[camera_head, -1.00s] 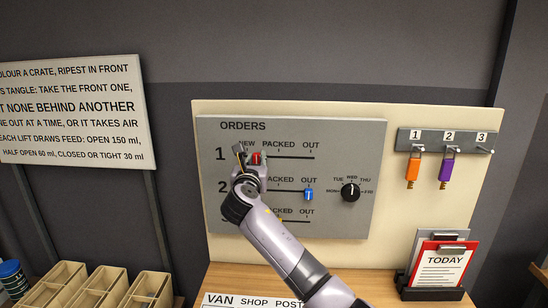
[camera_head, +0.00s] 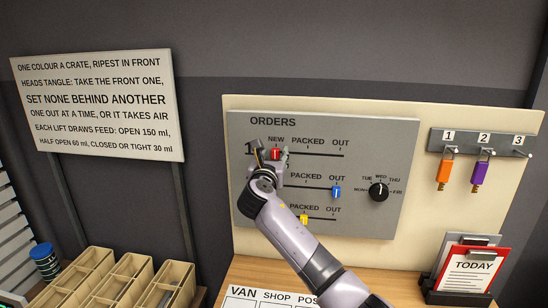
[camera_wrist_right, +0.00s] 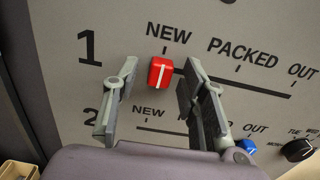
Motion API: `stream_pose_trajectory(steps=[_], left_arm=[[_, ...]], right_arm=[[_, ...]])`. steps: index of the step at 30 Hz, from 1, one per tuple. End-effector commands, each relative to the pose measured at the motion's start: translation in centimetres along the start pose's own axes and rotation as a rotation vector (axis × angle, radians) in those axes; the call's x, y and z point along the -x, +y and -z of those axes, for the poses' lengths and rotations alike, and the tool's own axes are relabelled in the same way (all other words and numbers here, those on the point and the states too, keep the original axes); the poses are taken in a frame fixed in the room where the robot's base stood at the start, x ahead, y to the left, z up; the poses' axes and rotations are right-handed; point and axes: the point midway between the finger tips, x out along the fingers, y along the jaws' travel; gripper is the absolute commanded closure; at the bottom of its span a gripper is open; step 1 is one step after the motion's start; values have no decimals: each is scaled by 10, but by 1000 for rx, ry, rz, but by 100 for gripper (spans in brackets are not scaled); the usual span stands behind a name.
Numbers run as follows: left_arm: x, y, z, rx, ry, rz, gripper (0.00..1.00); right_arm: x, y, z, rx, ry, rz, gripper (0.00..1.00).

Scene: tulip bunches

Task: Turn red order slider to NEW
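The red slider (camera_head: 275,154) is on the upper row, row 1, of the grey ORDERS panel (camera_head: 400,135). It stands under the NEW label at the left end of its track. The right wrist view shows the red slider (camera_wrist_right: 161,73) with its white line just below the NEW tick. My right gripper (camera_head: 267,157) is at the panel around the slider. In the right wrist view its two fingers (camera_wrist_right: 160,80) are apart, one on each side of the slider, with visible gaps. My left gripper is not in view.
A blue slider (camera_head: 336,191) is at OUT on row 2. A black day dial (camera_head: 378,191) is to the right.

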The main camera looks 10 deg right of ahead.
Motion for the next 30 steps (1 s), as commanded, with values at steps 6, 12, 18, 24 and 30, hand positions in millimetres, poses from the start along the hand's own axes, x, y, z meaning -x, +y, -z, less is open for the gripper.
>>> stream_pose_trajectory(steps=[6, 12, 18, 24, 30], left_arm=[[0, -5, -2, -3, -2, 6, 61], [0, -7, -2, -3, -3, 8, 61], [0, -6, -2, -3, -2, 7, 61], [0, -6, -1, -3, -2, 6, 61], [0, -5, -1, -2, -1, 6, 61]], right_arm=[[0, 0, 0, 0, -1, 0, 60], [8, 0, 0, 0, -2, -1, 60], [38, 0, 0, -2, -1, -3, 60], [77, 1, 0, 0, -1, -3, 60], [108, 0, 0, 0, 0, -1, 60]])
